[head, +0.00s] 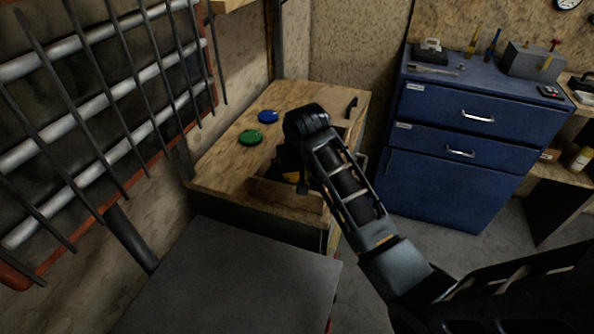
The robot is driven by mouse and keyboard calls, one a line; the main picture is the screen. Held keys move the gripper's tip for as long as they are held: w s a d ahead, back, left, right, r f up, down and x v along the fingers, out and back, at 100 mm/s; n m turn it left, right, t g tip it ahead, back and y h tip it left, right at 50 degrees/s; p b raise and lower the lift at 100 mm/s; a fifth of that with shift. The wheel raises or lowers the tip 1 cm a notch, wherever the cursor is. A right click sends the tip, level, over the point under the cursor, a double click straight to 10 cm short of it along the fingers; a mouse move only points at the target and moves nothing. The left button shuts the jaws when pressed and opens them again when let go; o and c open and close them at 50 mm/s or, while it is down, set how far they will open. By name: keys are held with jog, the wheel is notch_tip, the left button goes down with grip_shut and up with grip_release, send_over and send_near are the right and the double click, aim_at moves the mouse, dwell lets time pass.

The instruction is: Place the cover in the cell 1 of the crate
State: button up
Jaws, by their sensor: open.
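A wooden crate (287,196) sits on the wooden workbench top, near its front edge; my arm hides most of its inside and its cells. My gripper (291,165) points down at the crate, dark and mostly hidden behind my own arm; its jaws are open. A small yellow-orange patch (292,177) shows just below it, too covered to identify. A green round disc (250,137) and a blue round disc (268,117) lie flat on the bench, left of the crate and apart from it. I cannot tell which thing is the cover.
The wooden workbench (222,163) has bare room around the discs. A barred window (110,110) is close on the left. A blue drawer cabinet (455,170) with tools on top stands at the right. A dark flat surface (225,280) is in front.

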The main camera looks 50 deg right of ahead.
jog(key=b+v, duration=0.1)
jog(key=v, duration=1.1)
jog(key=shift+r, duration=0.15)
